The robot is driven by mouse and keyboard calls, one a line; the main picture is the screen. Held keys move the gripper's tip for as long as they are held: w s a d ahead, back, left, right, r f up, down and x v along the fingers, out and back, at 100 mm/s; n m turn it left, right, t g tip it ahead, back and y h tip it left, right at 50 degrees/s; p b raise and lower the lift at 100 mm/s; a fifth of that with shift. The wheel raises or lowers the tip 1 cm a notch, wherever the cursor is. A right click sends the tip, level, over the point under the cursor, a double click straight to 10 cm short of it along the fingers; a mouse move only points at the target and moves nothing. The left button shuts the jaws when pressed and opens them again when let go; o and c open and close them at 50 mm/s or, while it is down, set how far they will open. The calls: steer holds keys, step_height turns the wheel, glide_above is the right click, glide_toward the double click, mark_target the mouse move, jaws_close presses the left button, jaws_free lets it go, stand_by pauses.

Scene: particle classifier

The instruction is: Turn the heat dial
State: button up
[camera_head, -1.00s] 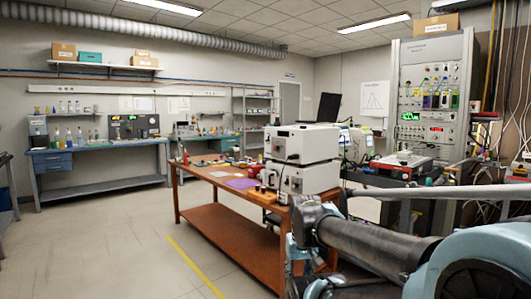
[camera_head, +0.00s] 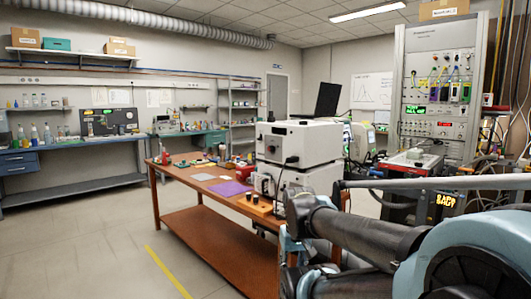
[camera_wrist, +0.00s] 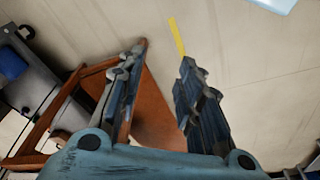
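I cannot pick out a heat dial for certain. A white boxy instrument (camera_head: 300,141) on the table has a small dark round spot on its left face, too small to read. A red and white bench device (camera_head: 412,162) stands at the right, its front controls too small to tell. My gripper (camera_wrist: 163,58) is open and empty in the wrist view, its two fingers spread over the floor and a brown table shelf. In the head view my arm fills the lower right, and I cannot make out the gripper's fingers.
The brown table (camera_head: 165,180) with its low shelf stands ahead. It carries a purple mat (camera_head: 230,188) and small items. A tall instrument rack (camera_head: 432,60) stands at the right with cables beside it. A blue bench (camera_head: 80,161) lines the back wall. The left floor is clear.

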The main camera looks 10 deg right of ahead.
mark_target(269, 149)
steer(key=shift+o, duration=1.3)
steer(key=shift+d, duration=0.1)
steer(key=w+d+r+n+t+h, duration=0.15)
steer(key=w+r+n+h, duration=0.25)
steer(key=w+r+n, duration=0.55)
steer(key=w+d+r+n+t+h, duration=0.1)
steer(key=w+d+r+n+h, duration=0.45)
steer(key=w, duration=0.85)
steer(key=w+a+r+n+t+h, duration=0.35)
steer(key=w+a+r, duration=0.25)
steer(key=w+a, duration=0.45)
steer(key=w+a+r+n+t+h, duration=0.2)
steer(key=w+a+r+n, duration=0.35)
steer(key=w+a, duration=0.55)
steer(key=shift+m+t+y, duration=0.3)
steer(key=shift+m, duration=0.3)
steer(key=x, duration=1.8)
steer(key=shift+d+r, duration=0.1)
steer(key=shift+r, duration=0.1)
